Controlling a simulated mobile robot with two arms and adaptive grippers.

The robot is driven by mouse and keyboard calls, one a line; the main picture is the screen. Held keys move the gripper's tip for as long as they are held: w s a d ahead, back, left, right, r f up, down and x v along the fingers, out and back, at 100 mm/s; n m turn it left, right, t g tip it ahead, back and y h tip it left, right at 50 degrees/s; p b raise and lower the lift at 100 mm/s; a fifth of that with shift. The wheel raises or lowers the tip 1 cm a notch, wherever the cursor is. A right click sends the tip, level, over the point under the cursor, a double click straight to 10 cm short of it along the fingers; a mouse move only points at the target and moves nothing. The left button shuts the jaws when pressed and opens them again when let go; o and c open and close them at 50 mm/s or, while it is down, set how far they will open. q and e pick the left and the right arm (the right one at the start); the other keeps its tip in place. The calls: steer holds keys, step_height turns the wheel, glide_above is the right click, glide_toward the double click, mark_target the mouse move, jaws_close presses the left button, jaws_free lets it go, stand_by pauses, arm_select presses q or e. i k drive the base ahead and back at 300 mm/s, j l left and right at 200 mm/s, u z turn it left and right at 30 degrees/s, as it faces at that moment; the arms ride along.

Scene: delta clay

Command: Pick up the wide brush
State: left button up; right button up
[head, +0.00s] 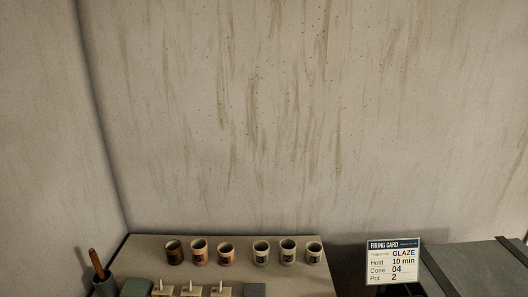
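I cannot make out a wide brush for certain. At the lower left, a dark grey cup (105,286) holds an upright, slightly tilted item with an orange-brown handle (96,262); its lower end is hidden in the cup, so I cannot tell what it is. Neither of my grippers is in view.
A beige table (146,252) stands against a stained wall. Several small pots (261,253) stand in a row on it. Cream pieces (190,290) and a grey block (255,290) are cut off at the bottom. A firing card (393,262) and dark chest (478,270) are at right.

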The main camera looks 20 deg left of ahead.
mark_target(95, 260)
steer(key=u, duration=1.75)
